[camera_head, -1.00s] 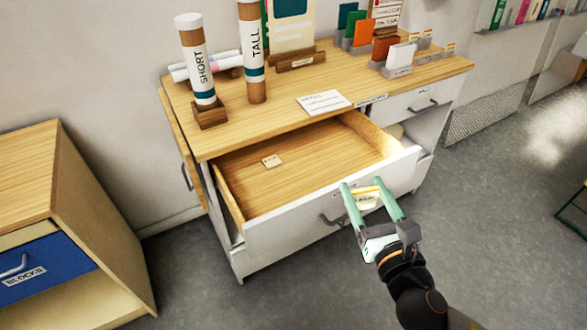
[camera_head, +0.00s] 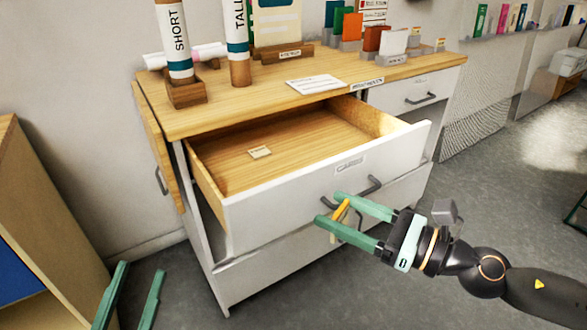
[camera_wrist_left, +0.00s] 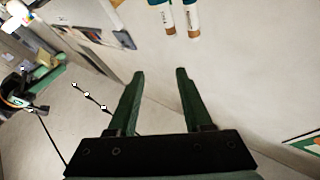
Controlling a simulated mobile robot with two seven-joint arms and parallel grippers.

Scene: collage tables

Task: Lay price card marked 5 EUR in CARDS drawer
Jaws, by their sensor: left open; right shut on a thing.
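The CARDS drawer (camera_head: 300,185) is pulled open in the white cabinet, its label on the front. A small cream card (camera_head: 260,152) lies flat inside on the left; its print is too small to read. My right gripper (camera_head: 329,208) is just in front of the drawer front, below the label and near the handle. It is shut on a card with a yellow edge (camera_head: 341,209), partly hidden by the fingers; its marking cannot be read. My left gripper (camera_head: 141,269) is open and empty at the lower left; its fingers also show in the left wrist view (camera_wrist_left: 159,72).
Tubes marked SHORT (camera_head: 177,45) and TALL (camera_head: 237,45) stand on the cabinet top (camera_head: 220,100). A white sign (camera_head: 316,84) and several coloured cards in holders are there too. A drawer handle (camera_head: 357,190) is close to my right gripper. Another cabinet (camera_head: 50,215) stands left.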

